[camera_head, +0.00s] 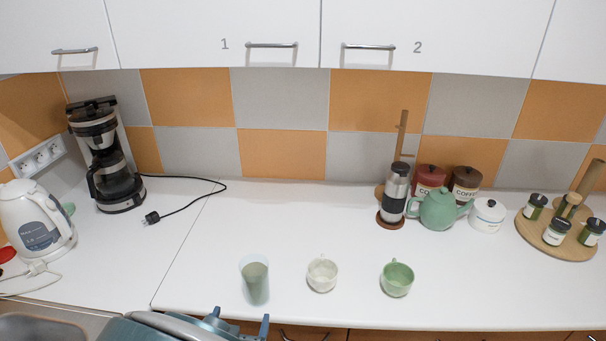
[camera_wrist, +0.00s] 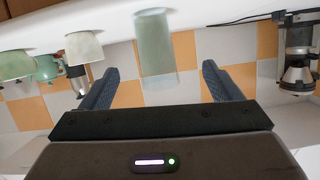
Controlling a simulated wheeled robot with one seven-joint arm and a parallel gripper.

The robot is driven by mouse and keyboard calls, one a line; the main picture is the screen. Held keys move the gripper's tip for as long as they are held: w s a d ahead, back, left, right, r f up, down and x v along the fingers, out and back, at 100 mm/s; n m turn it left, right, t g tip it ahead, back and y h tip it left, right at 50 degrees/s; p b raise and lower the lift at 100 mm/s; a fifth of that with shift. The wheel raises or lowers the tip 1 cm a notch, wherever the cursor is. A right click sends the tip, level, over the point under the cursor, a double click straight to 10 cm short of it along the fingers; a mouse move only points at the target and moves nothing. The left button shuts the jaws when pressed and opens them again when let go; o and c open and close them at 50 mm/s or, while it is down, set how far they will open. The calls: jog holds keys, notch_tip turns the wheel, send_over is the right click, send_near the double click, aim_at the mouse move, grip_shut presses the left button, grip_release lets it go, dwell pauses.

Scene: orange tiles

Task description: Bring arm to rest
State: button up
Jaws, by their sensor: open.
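My gripper (camera_head: 240,324) is at the bottom of the head view, in front of the counter's front edge. In the wrist view my gripper (camera_wrist: 160,88) has its two blue fingers wide apart, with nothing between them that it touches. A tall translucent greenish cup (camera_head: 256,281) stands upright on the counter just beyond the gripper; it also shows in the wrist view (camera_wrist: 155,45), seen in the gap between the fingers and apart from them. The wrist view is upside down.
A white cup (camera_head: 322,274) and a green cup (camera_head: 397,279) stand along the front of the white counter (camera_head: 300,225). A green teapot (camera_head: 438,210), a coffee maker (camera_head: 104,155), a kettle (camera_head: 35,219) and a wooden jar stand (camera_head: 534,238) are farther off. Cupboards hang above.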

jog(key=w+d+r+g+y, duration=0.5)
jog(key=d+r+g, duration=0.2)
jog(key=g, duration=0.1)
jog(key=s+d+r+g+h, duration=0.1)
jog(key=s+d+r, duration=0.1)
jog(key=d, duration=0.5)
jog(key=s+d+r+n+g+h, duration=0.1)
jog(key=s+d+r, duration=0.1)
jog(key=s+d, duration=0.3)
jog(key=s+d+r+h, duration=0.2)
jog(key=s+d, duration=0.2)
jog(key=d, duration=0.5)
jog(key=shift+r+n+g, duration=0.2)
jog(key=shift+n+g, duration=0.1)
jog(key=shift+g, duration=0.1)
jog(key=shift+c, duration=1)
jog(key=o, duration=0.3)
